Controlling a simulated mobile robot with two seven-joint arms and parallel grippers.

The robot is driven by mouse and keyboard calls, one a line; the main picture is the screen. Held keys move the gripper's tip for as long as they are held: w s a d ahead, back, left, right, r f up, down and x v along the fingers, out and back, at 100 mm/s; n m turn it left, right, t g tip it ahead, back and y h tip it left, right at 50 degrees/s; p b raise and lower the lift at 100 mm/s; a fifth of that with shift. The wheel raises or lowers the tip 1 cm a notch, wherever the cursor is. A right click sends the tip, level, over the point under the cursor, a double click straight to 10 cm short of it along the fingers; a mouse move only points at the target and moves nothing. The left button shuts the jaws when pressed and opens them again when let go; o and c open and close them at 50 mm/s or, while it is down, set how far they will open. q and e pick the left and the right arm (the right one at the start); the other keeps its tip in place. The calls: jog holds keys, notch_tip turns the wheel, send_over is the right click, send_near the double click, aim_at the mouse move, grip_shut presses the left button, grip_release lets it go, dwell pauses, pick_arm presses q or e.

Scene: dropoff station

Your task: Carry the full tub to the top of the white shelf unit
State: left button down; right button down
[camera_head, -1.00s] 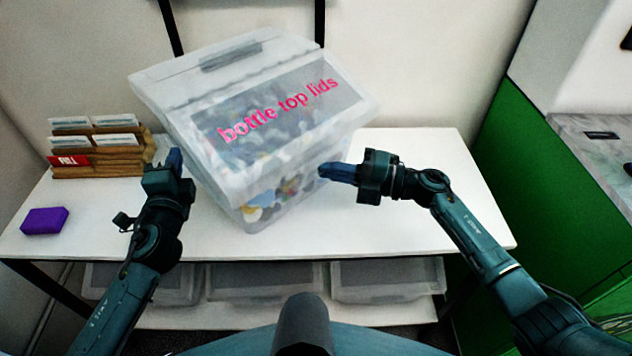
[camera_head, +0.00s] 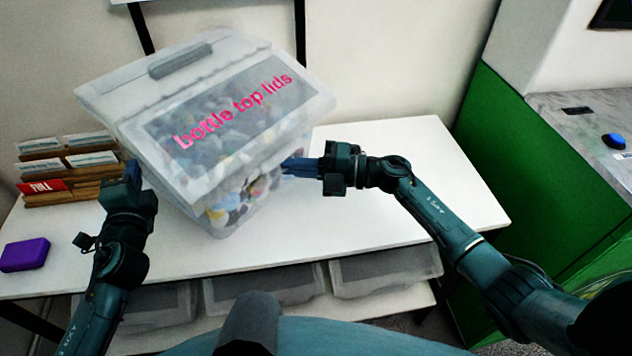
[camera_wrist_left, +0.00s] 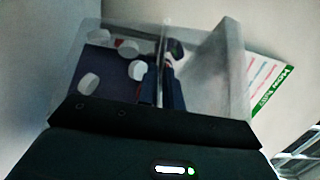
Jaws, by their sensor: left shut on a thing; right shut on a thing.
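The full tub (camera_head: 218,160) is clear plastic with a lid marked "bottle top lids", and colored and white lids show inside. It is over the left-middle of the white shelf unit's top (camera_head: 375,190), turned at an angle; I cannot tell if its base touches. My left gripper (camera_head: 124,168) is shut on the tub's left side, its fingertips partly hidden. In the left wrist view the fingers (camera_wrist_left: 166,85) show against the clear wall with white caps around. My right gripper (camera_head: 292,168) is shut on the tub's right side.
A wooden card rack (camera_head: 75,170) with a red "FULL" card stands close left of the tub. A purple block (camera_head: 24,254) lies at the front left. Several clear tubs (camera_head: 385,272) fill the lower shelf. The top's right part is clear. A green-sided counter (camera_head: 545,170) stands at the right.

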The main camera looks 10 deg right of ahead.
aim_at(276, 181)
pick_arm(q)
jog(key=shift+r, duration=0.3)
pick_arm(e)
jog(key=shift+r, duration=0.25)
